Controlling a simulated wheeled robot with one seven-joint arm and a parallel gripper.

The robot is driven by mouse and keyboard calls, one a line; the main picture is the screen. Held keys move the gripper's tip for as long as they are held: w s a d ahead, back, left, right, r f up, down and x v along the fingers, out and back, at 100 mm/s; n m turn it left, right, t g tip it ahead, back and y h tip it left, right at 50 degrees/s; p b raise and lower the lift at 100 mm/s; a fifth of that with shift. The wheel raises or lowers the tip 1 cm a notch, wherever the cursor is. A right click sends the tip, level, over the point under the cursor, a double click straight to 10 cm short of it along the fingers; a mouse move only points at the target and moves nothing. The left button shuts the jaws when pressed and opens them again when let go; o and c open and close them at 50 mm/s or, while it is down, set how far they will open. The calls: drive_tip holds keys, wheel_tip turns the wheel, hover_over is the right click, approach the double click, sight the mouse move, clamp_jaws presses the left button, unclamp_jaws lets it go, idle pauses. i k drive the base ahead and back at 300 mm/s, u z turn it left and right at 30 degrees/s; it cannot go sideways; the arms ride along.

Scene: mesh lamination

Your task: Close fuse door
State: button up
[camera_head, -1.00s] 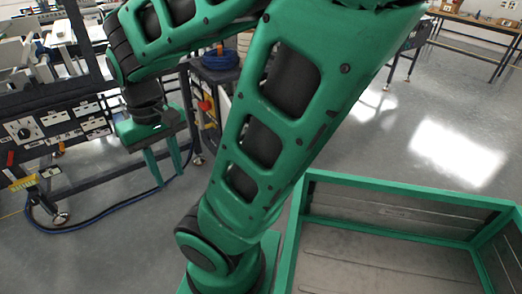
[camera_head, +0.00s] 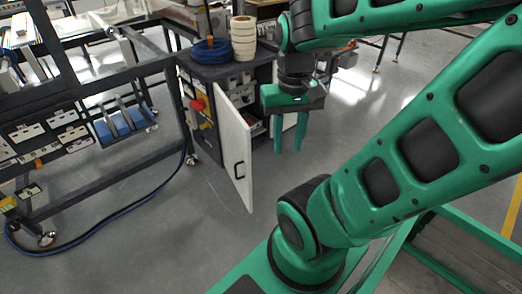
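The fuse door (camera_head: 233,140) is a white panel with a black handle (camera_head: 240,171) near its outer edge. It stands open, swung out from the dark cabinet (camera_head: 205,71) towards me. The cabinet's inside shows partly to the right of the door, with small things in it that I cannot make out. My gripper (camera_head: 289,148) hangs to the right of the door with its two green fingers pointing down and apart. It is open and nothing shows between the fingers. It looks clear of the door, but I cannot judge the depth between them.
A blue cable coil (camera_head: 210,50) and a stack of pale rolls (camera_head: 243,38) sit on the cabinet top. A red knob (camera_head: 197,105) is on its left face. A dark-framed machine (camera_head: 85,138) stands at left, with a blue hose (camera_head: 110,213) along the floor. Floor before the door is clear.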

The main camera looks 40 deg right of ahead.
sight(235, 133)
drive_tip(key=z, duration=0.65)
drive_tip(key=i, duration=1)
drive_tip(key=z, duration=0.35)
drive_tip(key=k, duration=0.7)
drive_tip(key=u, duration=0.3)
